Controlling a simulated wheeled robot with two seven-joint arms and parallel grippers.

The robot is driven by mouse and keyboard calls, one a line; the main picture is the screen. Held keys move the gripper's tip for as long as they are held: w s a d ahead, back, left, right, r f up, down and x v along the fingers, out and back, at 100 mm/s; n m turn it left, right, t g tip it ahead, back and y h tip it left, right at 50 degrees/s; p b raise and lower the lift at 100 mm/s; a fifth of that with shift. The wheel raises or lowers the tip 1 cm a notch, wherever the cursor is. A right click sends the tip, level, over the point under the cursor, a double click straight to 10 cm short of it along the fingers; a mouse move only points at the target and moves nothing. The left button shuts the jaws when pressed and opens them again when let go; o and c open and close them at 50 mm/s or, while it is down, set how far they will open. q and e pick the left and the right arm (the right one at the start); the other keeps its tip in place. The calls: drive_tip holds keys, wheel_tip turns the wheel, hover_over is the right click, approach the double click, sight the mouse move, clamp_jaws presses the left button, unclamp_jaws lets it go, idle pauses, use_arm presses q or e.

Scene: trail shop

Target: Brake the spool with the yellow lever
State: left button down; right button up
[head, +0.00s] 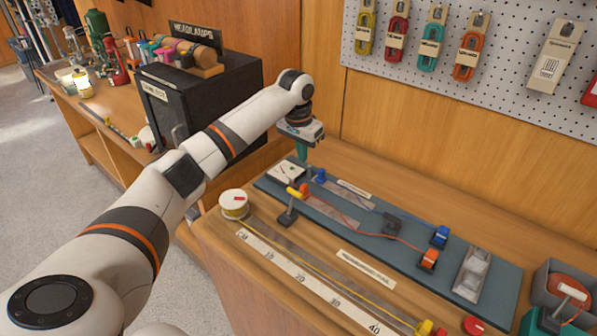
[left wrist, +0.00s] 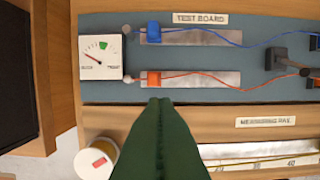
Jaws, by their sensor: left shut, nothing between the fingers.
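The spool (head: 234,203) is a white drum with yellow cord at the left end of the bench. Its white top with a red mark also shows in the left wrist view (left wrist: 97,158). The yellow lever (head: 293,194) is a yellow handle on a dark post (head: 288,215), just right of the spool. I cannot make out the lever in the left wrist view, where my green fingers cover much of the lower middle. My left gripper (head: 301,157) is shut and empty, above the bench near the test board's left end. Its fingertips (left wrist: 160,101) point down. My right gripper is out of view.
The blue-grey test board (head: 345,211) carries a white gauge (head: 287,173), blue and orange clips, wires and metal strips. A measuring rail (head: 297,278) runs along the bench front. A black box (head: 225,95) stands at left. Packets hang on a pegboard behind.

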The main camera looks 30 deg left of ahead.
sight(291, 204)
use_arm(q)
drive_tip(key=f+p, duration=0.1)
drive_tip(key=f, duration=0.2)
drive_tip(key=w+f, duration=0.1)
drive_tip(key=f, duration=0.2)
drive_tip(key=f+p, duration=0.1)
drive_tip(key=f, duration=0.2)
drive_tip(key=shift+w+f+p, duration=0.25)
drive_tip(key=shift+f+p, duration=0.1)
drive_tip(key=s+p, duration=0.1)
drive_tip(key=s, duration=0.1)
drive_tip(key=s+p, duration=0.1)
drive_tip(key=s, duration=0.1)
drive_tip(key=shift+a+r+p, duration=0.1)
drive_tip(key=shift+r+p, duration=0.3)
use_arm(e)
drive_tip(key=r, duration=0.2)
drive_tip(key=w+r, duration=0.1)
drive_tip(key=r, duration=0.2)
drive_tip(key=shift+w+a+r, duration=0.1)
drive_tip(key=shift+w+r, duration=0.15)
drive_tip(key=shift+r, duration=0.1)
use_arm(q)
drive_tip(key=shift+w, duration=0.1)
